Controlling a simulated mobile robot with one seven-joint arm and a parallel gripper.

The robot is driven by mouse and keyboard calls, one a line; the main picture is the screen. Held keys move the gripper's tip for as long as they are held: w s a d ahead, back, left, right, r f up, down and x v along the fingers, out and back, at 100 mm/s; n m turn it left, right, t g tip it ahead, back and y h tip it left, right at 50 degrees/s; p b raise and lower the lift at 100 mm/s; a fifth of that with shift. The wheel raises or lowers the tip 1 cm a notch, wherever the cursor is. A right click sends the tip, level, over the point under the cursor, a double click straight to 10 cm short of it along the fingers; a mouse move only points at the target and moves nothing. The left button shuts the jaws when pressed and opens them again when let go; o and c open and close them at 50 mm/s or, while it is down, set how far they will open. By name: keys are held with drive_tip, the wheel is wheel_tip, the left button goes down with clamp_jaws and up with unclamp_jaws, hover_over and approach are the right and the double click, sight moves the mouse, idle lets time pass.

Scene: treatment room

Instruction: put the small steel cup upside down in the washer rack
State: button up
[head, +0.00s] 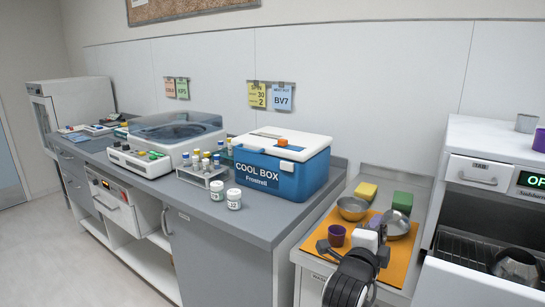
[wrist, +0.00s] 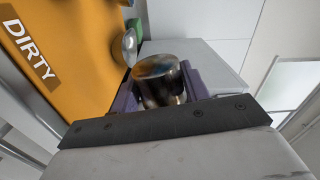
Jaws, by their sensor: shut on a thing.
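In the wrist view the small steel cup (wrist: 160,84) sits between the purple finger pads of my gripper (wrist: 158,90), which is shut on it. I cannot tell which end of the cup is its mouth. In the head view my gripper (head: 355,245) is over the front part of the orange mat (head: 396,270); the held cup is not clearly visible there. The washer at the right stands open, and its dark wire rack (head: 462,250) shows inside. A steel vessel (head: 517,266) is in the rack's right part.
A steel bowl (head: 352,208), a second steel dish (head: 397,226), a yellow sponge (head: 366,191) and a green sponge (head: 402,202) lie around the mat. A cool box (head: 285,172) stands left. Cups (head: 527,123) stand on the washer's top. The rack's left part looks clear.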

drive_tip(key=shift+m+b, duration=0.45)
drive_tip(key=shift+m, duration=0.45)
drive_tip(key=m+b, duration=0.3)
drive_tip(key=shift+f, duration=0.2)
drive_tip(key=m+b, duration=0.4)
drive_tip(key=m, duration=0.2)
drive_tip(key=m+b, duration=0.3)
drive_tip(key=m, duration=0.2)
drive_tip(key=shift+a+b, duration=0.1)
drive_tip(key=shift+b, duration=0.2)
drive_tip(key=m+b, duration=0.1)
drive_tip(key=m, duration=0.2)
drive_tip(key=shift+r+m, duration=0.2)
drive_tip(key=shift+m, duration=0.3)
drive_tip(key=shift+f, duration=0.25)
drive_tip(key=shift+f+b, duration=0.3)
drive_tip(key=shift+b, duration=0.2)
drive_tip(key=shift+f+b, duration=2.95)
drive_tip(key=shift+f, duration=0.55)
